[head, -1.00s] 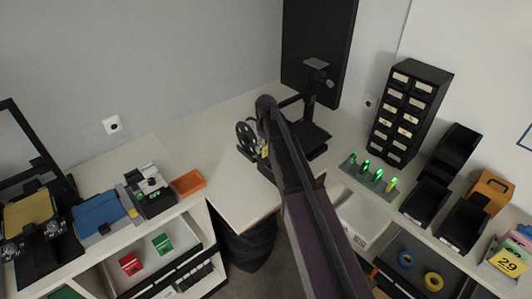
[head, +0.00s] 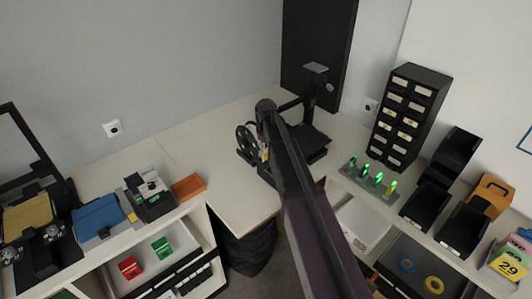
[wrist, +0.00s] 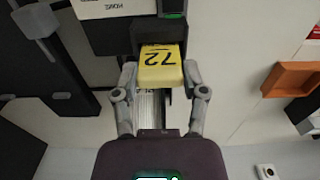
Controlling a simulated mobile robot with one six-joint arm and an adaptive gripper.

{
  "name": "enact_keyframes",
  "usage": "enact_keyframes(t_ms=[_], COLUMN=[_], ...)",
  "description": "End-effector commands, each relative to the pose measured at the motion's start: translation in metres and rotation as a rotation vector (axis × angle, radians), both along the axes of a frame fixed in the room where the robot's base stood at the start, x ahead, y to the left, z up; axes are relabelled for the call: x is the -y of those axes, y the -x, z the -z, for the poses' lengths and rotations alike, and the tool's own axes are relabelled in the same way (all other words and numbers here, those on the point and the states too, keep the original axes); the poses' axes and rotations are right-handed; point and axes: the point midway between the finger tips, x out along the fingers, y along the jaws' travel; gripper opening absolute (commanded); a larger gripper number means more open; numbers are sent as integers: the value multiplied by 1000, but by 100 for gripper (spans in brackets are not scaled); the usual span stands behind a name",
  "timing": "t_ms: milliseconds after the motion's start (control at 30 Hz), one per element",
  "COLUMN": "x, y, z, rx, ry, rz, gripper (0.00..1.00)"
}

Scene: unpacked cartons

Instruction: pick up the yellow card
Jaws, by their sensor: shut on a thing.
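The yellow card (wrist: 161,75), with a black number on it that reads as 72 upside down, is between the fingertips of my gripper (wrist: 160,65) in the wrist view. The fingers are shut on its left and right edges. Its top end meets a dark device (wrist: 112,37), and I cannot tell whether it is still held in there. In the head view my arm hides most of the gripper; only a small yellow patch (head: 265,154) shows beside the arm, near the black machine on the table.
The black machine (head: 309,137) stands at the table's back corner. An orange tray (head: 188,187) lies to the left and also shows in the wrist view (wrist: 291,79). Another yellow card (head: 510,264), marked 29, is at the far right. The table front left of my arm is clear.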

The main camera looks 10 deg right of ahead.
Motion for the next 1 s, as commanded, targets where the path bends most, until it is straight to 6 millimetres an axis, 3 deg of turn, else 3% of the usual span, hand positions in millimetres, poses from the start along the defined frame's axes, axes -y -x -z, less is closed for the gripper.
enact_keyframes(t_ms=[267,667,1000], x=[0,0,1], y=[0,0,82], z=[-8,-40,-43], rx=[0,0,0], ry=[0,0,0], rz=[0,0,0], gripper=[31,31,31])
